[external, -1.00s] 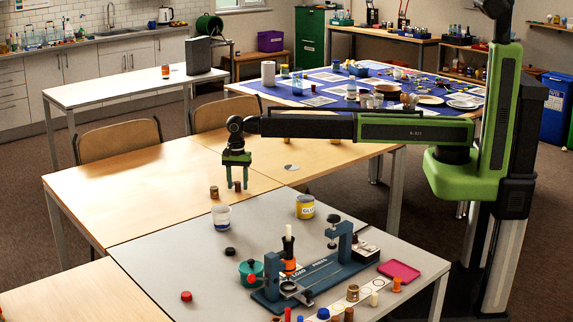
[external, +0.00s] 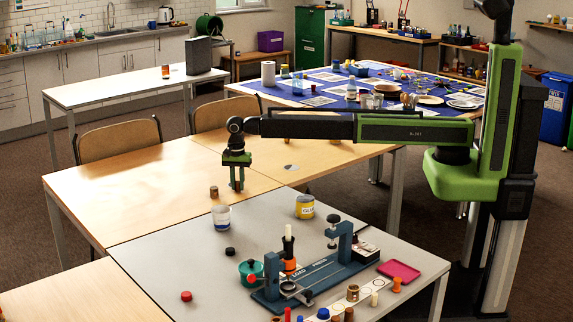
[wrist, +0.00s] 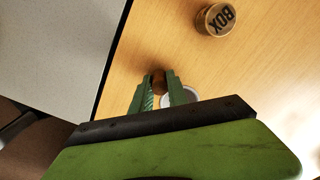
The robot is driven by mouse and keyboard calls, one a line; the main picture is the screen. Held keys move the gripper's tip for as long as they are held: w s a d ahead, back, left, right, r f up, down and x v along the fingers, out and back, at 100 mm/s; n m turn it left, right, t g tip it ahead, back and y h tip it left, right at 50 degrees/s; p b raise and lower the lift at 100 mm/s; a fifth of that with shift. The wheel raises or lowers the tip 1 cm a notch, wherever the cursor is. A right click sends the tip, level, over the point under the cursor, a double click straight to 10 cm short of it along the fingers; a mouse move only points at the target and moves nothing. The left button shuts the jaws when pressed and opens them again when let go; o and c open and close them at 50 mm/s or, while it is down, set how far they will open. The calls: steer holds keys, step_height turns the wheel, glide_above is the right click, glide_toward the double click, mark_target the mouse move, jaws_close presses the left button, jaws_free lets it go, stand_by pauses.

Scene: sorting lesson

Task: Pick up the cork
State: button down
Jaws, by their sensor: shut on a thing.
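The cork (wrist: 158,80) is a small brown piece, seen in the wrist view between the green fingertips of my gripper (wrist: 159,87). The fingers touch it on both sides and partly cover it. In the external view my gripper (external: 237,184) points straight down over the wooden table, with its fingers close together. The cork is hardly visible there. I cannot tell whether it is clear of the tabletop.
A white disc (wrist: 180,96) lies partly behind my gripper.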

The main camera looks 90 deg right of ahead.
mark_target(238, 182)
step_height(238, 182, up, 4)
steer(key=p, duration=0.4)
steer(key=shift+r, duration=0.2)
steer(key=s+d+r+p, duration=0.6)
steer(key=d, duration=0.4)
steer(key=shift+r, duration=0.2)
